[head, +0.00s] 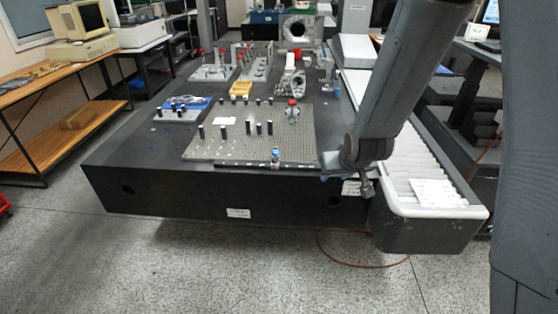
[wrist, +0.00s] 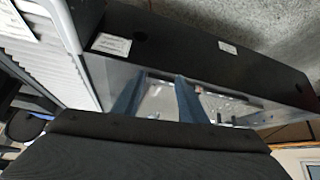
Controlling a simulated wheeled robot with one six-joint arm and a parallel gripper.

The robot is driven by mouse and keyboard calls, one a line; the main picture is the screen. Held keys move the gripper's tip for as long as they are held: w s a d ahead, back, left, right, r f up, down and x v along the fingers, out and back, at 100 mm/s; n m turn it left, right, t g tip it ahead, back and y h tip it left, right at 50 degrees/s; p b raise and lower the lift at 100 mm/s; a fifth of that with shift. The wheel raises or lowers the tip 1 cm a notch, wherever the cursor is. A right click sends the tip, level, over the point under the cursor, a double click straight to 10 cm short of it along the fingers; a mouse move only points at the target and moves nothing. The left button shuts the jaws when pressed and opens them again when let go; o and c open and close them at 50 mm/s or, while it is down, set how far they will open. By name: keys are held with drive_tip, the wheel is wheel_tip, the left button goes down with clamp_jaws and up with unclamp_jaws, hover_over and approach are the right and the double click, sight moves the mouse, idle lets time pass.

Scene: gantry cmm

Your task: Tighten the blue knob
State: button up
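The dark table block (head: 150,170) carries several fixtures, some with red knobs, and a blue plate (head: 198,103) at the left. A pale ribbed bellows cover (head: 400,150) runs along its right side. Open floor lies in front, with an orange cable (head: 350,262).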

drive_tip(key=w+a+f+n+t+y+b, duration=0.1)
drive_tip(key=w+a+f+t, duration=0.15)
drive_tip(key=w, duration=0.25)
drive_tip(key=w+a+f+t+y+b, duration=0.1)
drive_tip(key=w+a+f+t, duration=0.15)
drive_tip(key=w+a, duration=0.2)
drive_tip(key=n+t+y+b, duration=0.2)
drive_tip(key=t+y, duration=0.2)
drive_tip(key=t, duration=0.1)
approach(276, 154)
drive_tip(key=p+x, duration=0.1)
drive_tip(key=x, duration=0.7)
drive_tip(key=shift+w, duration=0.3)
drive_tip(key=shift+m+h, duration=0.3)
clamp_jaws()
